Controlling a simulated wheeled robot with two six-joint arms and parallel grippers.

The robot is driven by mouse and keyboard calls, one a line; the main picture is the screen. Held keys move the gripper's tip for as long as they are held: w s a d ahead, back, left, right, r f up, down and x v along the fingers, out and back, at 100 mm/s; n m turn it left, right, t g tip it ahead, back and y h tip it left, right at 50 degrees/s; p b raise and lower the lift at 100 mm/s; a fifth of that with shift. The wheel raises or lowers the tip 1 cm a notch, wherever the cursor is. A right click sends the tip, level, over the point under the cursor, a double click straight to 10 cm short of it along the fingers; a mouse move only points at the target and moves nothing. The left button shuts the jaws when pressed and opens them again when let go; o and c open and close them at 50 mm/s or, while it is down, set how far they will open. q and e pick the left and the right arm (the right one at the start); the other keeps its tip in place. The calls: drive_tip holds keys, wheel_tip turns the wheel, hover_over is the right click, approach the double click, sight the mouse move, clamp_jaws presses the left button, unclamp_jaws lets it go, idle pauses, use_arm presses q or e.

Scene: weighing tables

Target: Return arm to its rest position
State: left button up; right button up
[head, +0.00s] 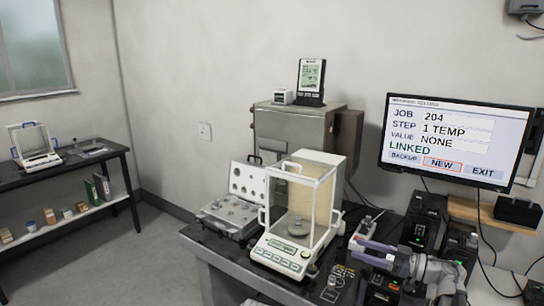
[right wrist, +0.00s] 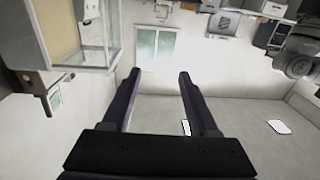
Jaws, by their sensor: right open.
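My right gripper (head: 374,254) is at the right of the head view, over the right part of the dark weighing table (head: 222,257). Its two purple-grey fingers point left and are apart, with nothing between them. In the right wrist view the fingers (right wrist: 159,75) also stand apart and empty, and the picture looks upside down. The glass-sided balance (head: 283,257) stands on the table to the left of the gripper, apart from it. My left gripper is not in the head view.
An open weight case (head: 228,217) sits left of the balance. A monitor (head: 459,139) hangs above right, reading step "1 TEMP", value "NONE". Dark devices (head: 422,222) stand behind my right arm. A second table (head: 82,160) with another balance is at far left; the floor between is clear.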

drive_tip(key=w+a+r+m+t+h, duration=0.2)
drive_tip(key=w+m+t+h, duration=0.9)
drive_tip(key=h, duration=0.5)
drive_tip(key=s+a+f+m+g+h, duration=0.1)
drive_tip(key=s+a+f+g, duration=0.4)
drive_tip(key=f, duration=0.4)
drive_tip(key=s+a+f+m+g+h, duration=0.15)
drive_tip(key=s+a+f+g, duration=0.25)
drive_tip(key=s+f+g, duration=0.45)
drive_tip(key=s+a+f+n+g+y, duration=0.1)
drive_tip(key=s+a+f+n+g, duration=0.3)
drive_tip(key=s, duration=0.5)
drive_tip(key=s+a+f+n+g+y, duration=0.1)
drive_tip(key=s+a+f+g, duration=0.3)
drive_tip(key=s, duration=0.5)
use_arm(q)
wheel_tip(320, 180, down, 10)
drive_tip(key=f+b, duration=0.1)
drive_tip(key=b, duration=0.9)
use_arm(e)
wheel_tip(320, 180, down, 9)
drive_tip(key=t, duration=0.1)
use_arm(q)
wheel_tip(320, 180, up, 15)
drive_tip(key=p, duration=1.4)
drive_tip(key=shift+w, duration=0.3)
use_arm(e)
wheel_tip(320, 180, up, 14)
drive_tip(key=shift+a+r, duration=0.25)
drive_tip(key=shift+a, duration=0.15)
